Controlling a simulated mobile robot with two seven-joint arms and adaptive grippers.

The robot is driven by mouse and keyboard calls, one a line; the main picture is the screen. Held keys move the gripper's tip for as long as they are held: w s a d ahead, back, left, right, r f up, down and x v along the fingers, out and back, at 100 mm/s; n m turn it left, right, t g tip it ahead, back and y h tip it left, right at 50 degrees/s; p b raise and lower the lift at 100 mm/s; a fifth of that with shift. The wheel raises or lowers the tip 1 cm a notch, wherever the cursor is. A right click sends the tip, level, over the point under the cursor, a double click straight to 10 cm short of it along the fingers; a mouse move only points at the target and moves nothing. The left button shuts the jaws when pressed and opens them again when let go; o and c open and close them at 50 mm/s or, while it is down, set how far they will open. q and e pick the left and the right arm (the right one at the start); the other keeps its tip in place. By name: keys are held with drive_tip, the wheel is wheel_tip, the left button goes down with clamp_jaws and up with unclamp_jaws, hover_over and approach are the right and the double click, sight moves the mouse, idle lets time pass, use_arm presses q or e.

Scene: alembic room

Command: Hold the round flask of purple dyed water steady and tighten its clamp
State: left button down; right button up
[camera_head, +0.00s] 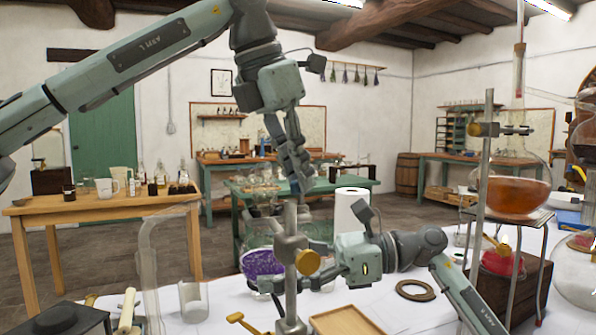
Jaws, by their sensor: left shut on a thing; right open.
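The round flask of purple water (262,263) stands at the front centre, partly hidden behind the metal stand rod (291,218). Its clamp (290,243) is on that rod, with a brass knob (308,262) on its right side. My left gripper (302,186) points down from above. It is shut at the top of the rod and appears to grip it, though the contact is small and partly hidden. My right gripper (316,265) reaches in from the right, open, with its fingers by the brass knob. I cannot tell whether they touch it.
An orange-filled flask (518,195) on its own stand is at the right. A wooden tray (345,321), a cork ring (415,290) and a clear glass beaker (193,301) are on the white bench. A paper towel roll (351,212) stands behind my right gripper.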

use_arm(q)
drive_tip(key=c, duration=1.6)
unclamp_jaws()
drive_tip(key=shift+r, duration=0.15)
drive_tip(key=v, duration=1.1)
drive_tip(key=shift+s+a+r, duration=0.15)
drive_tip(key=shift+s+r, duration=0.05)
drive_tip(key=shift+r, duration=0.15)
use_arm(e)
drive_tip(key=o, duration=0.5)
